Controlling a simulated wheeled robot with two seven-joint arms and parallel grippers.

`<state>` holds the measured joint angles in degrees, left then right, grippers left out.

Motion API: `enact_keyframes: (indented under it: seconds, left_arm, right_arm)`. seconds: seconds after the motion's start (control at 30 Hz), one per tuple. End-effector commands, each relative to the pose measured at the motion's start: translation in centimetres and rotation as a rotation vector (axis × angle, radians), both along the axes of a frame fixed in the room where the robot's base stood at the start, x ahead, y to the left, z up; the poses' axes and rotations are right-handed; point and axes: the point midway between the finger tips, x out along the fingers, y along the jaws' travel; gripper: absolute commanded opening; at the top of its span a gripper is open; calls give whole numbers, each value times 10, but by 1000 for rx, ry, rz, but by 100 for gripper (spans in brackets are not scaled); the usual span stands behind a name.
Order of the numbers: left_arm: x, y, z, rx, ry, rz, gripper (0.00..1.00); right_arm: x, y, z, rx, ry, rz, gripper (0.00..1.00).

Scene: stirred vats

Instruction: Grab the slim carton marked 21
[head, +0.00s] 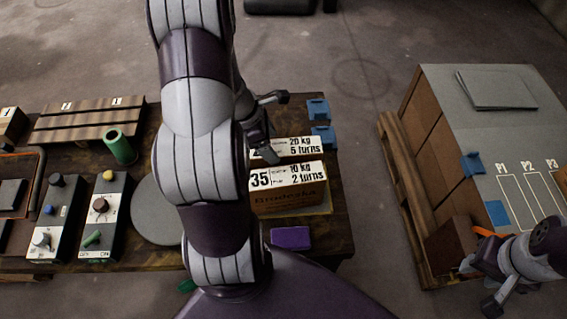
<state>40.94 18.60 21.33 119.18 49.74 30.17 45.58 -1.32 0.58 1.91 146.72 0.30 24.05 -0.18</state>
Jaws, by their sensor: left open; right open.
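Two slim cartons stand one behind the other on the dark wooden table. The front carton (290,194) is marked 35, "10 kg, 2 turns". The rear carton (300,147) reads "20 kg, 5 turns"; its number is mostly hidden behind my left gripper, so I cannot read 21 on it. My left gripper (274,127) is open at the left end of the rear carton, with one finger over its top label and the other beyond it. I cannot tell whether it touches. My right gripper (478,286) is open and empty at the lower right, near the pallet.
Control boxes (105,212), a green cup (119,146) and a grey disc (155,212) are left of my arm. A purple block (291,238) lies before the cartons; blue pieces (318,108) lie behind. A grey-topped stack (440,110) stands on a pallet at right.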

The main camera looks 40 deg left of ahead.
Motion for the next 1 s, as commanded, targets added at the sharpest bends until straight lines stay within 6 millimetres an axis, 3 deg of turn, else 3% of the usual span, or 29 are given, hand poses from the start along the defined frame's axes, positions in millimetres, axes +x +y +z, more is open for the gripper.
enact_keyframes:
  seconds: [0.03,0.17,0.4,0.7,0.9,1.0]
  left_arm:
    - [2,-3,-12,-2,1,-3,77]
    - [6,-8,-24,0,0,-4,77]
    - [20,-21,-63,1,1,-8,77]
    - [23,-23,-68,3,-1,-6,77]
    - [23,-23,-67,3,-2,-7,12]
    - [23,-23,-67,3,-3,-7,10]
  right_arm:
    - [0,0,-6,0,0,0,43]
    - [0,0,-9,0,0,0,43]
    - [0,0,-21,0,0,0,43]
    - [0,0,-21,0,0,0,43]
    - [0,0,-21,0,0,0,43]
    - [0,0,-21,0,0,0,43]
